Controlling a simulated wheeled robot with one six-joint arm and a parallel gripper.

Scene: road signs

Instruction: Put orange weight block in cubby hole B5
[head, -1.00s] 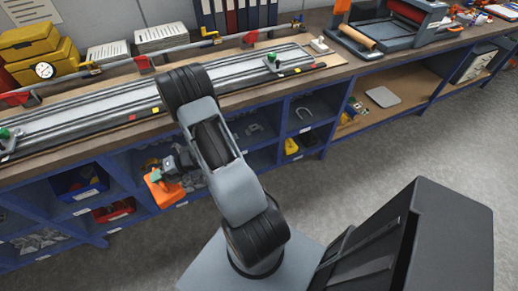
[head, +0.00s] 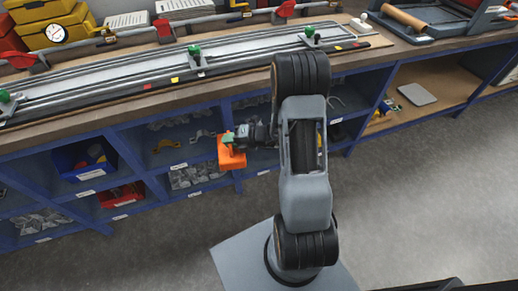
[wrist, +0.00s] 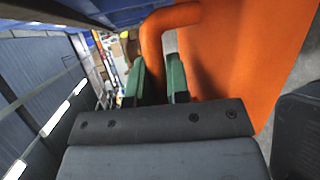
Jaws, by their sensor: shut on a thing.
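The orange weight block (head: 232,158) hangs in front of the blue cubby shelving (head: 119,146) under the workbench. My gripper (head: 236,138) is shut on it at its top. In the wrist view, the green fingertips of my gripper (wrist: 157,80) close around the block's curved handle, and the broad orange body of the block (wrist: 245,55) fills the upper right. The block is outside the cubbies, close to an upright divider. I cannot read the cubby labels, so I cannot tell which one is B5.
A cubby left of the block holds grey parts (head: 196,175). Further left are a blue bin (head: 84,159) and a red bin (head: 121,195). The workbench edge (head: 150,118) overhangs the cubbies. The grey floor (head: 160,245) in front is clear.

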